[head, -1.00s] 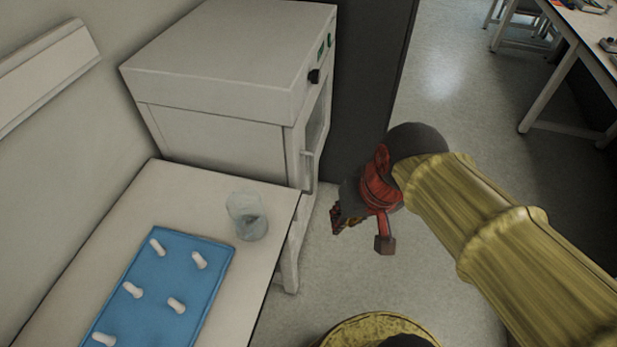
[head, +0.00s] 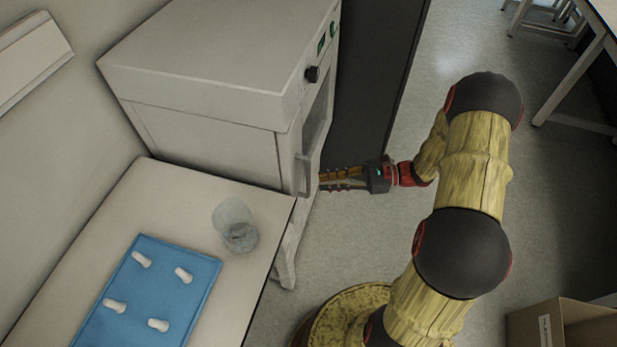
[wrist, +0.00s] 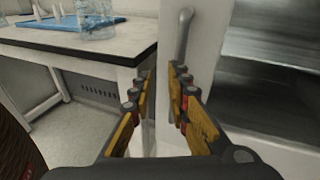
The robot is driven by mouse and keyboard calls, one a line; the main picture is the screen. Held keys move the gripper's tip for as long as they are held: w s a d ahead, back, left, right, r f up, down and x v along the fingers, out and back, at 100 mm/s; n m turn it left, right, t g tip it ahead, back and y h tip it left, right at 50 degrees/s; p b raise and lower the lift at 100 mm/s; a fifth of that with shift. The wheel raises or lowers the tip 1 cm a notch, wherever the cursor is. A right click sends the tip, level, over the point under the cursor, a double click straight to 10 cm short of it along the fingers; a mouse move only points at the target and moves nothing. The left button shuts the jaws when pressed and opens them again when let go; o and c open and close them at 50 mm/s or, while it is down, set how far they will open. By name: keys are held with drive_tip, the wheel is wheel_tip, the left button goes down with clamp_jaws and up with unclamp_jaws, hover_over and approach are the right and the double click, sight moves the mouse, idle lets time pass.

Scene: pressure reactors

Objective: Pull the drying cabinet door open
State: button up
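The drying cabinet (head: 205,85) is a pale box beside the bench, with a dark-windowed front door (head: 314,125) that looks shut. Its vertical bar handle (head: 304,174) is on the door's near edge; the wrist view also shows the handle (wrist: 184,35). My gripper (head: 321,181) points left at the door, its fingertips close to the handle. In the wrist view, my gripper (wrist: 160,75) is open with a gap between its fingers.
A white bench (head: 185,210) adjoins the cabinet, holding a glass beaker (head: 236,226) near its edge and a blue mat (head: 185,300) with several white pieces. A dark panel (head: 375,75) stands behind the cabinet. A cardboard box (head: 560,325) is at lower right. Open floor lies right of the door.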

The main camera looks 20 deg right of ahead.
sight(308, 178)
drive_tip(key=w+a+m+t, duration=0.1)
drive_tip(key=w+a+f+t+b, duration=0.1)
drive_tip(key=w+a, duration=0.1)
drive_tip(key=w+a+f+m+b, duration=0.1)
drive_tip(key=shift+w+a+f+m+t+y, duration=0.15)
drive_tip(key=shift+w+a+m+t+y, duration=0.15)
drive_tip(key=shift+a+t, duration=0.1)
clamp_jaws()
idle(1.0)
